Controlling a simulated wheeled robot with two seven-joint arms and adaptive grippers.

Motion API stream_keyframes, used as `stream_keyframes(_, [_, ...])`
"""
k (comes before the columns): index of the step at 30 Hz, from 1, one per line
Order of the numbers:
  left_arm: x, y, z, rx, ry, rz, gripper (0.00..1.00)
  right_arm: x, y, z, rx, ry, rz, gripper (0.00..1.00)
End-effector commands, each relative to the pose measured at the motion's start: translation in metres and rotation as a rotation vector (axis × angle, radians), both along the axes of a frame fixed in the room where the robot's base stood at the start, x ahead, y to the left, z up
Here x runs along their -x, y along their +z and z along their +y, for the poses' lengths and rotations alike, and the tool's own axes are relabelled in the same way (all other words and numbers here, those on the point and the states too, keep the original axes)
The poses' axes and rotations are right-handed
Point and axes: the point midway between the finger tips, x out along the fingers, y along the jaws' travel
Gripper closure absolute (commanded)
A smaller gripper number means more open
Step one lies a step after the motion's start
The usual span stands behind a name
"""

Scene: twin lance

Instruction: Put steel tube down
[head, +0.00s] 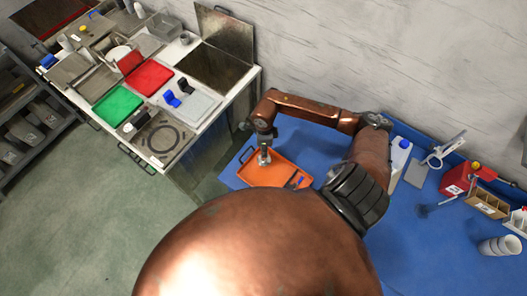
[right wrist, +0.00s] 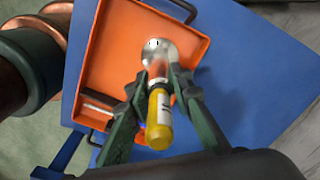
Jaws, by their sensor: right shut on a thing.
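My right gripper (head: 264,150) hangs over the orange tray (head: 262,178) in the head view. In the right wrist view its two dark green fingers (right wrist: 158,80) are shut on the steel tube (right wrist: 159,48). The tube has a silvery rounded far end, an orange-red band and a yellow near end with a pale, dark-marked label. Its far end points down at the tray floor; I cannot tell whether it touches. The orange tray also shows in the right wrist view (right wrist: 108,60). My left gripper is in neither view.
A dark and blue item (head: 295,181) lies at the tray's right side. The blue table (head: 405,225) bears a white bottle (head: 400,150), a red box (head: 458,180) and white cups (head: 500,245) farther right. A cluttered white workbench (head: 215,85) stands at the left.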

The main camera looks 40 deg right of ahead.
Motion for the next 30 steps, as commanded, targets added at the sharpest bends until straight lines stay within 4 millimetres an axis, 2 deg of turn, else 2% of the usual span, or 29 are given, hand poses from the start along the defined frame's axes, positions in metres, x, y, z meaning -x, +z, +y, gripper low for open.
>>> stream_keyframes(4, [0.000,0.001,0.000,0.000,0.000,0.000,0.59,-0.008,-0.009,-0.001,-0.001,-0.001,0.002,1.00])
stream_keyframes(9, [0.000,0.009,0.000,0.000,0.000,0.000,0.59,-0.007,-0.032,-0.001,-0.002,-0.001,0.002,1.00])
stream_keyframes(12, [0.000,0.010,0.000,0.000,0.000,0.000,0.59,-0.007,-0.038,-0.001,-0.001,0.000,0.001,1.00])
stream_keyframes(23, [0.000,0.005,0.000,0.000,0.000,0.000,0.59,-0.007,-0.044,-0.001,0.001,0.002,-0.001,1.00])
stream_keyframes(24, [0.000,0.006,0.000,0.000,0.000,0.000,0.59,-0.007,-0.043,-0.001,0.000,0.002,0.000,0.77])
stream_keyframes(30, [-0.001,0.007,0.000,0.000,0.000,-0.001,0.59,-0.007,-0.042,-0.001,0.000,0.002,0.000,0.63])
